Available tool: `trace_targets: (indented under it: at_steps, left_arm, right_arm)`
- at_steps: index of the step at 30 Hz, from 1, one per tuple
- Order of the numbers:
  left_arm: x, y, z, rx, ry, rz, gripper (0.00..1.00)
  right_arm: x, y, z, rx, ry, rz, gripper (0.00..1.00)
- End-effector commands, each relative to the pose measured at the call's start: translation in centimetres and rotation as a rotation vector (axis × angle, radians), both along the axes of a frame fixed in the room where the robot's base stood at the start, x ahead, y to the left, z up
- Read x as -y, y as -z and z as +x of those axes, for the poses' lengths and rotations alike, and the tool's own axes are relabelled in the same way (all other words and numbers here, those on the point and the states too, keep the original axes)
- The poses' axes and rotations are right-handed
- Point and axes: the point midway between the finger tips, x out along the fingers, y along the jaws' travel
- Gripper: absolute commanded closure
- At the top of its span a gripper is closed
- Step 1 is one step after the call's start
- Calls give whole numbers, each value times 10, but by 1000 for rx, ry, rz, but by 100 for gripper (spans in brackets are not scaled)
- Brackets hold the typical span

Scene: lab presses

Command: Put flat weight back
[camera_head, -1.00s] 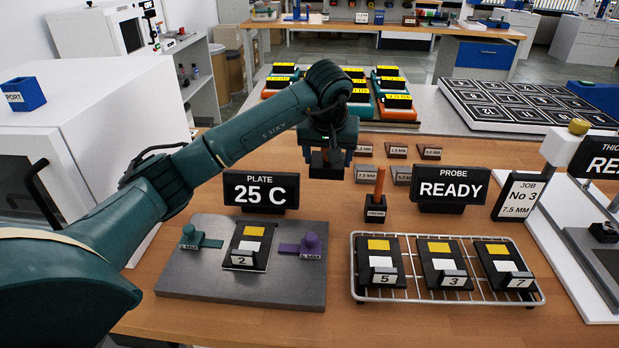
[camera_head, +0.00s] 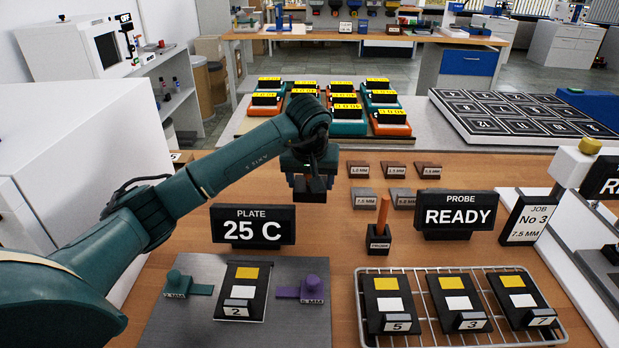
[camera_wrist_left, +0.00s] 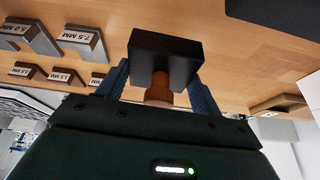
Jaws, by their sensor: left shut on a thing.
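My left gripper (camera_head: 312,182) is shut on the flat weight (camera_head: 308,190), a dark block held above the wooden bench behind the PLATE sign. In the left wrist view the flat weight (camera_wrist_left: 166,54) shows as a black square block with a copper-brown knob (camera_wrist_left: 158,90) between the two fingers. No surface touches its underside in the frames. My right gripper is not in view.
The PLATE sign (camera_head: 252,225) stands in front of the gripper, the PROBE sign (camera_head: 455,213) and probe holder (camera_head: 379,240) to its right. Small labelled blocks (camera_head: 366,199) lie right of the gripper. The grey plate (camera_head: 180,325) and wire rack (camera_head: 425,340) hold numbered black pieces.

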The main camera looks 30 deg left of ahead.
Motion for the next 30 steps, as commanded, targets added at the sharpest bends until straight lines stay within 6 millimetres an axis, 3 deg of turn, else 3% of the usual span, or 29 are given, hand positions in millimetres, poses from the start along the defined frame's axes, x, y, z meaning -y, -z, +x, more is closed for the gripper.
trace_targets:
  at_steps: [18,30]
  left_arm:
    - [0,56,1,8,-1,-2,100]
    - [-1,61,2,11,0,0,100]
  right_arm:
    - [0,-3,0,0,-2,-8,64]
    - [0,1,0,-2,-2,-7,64]
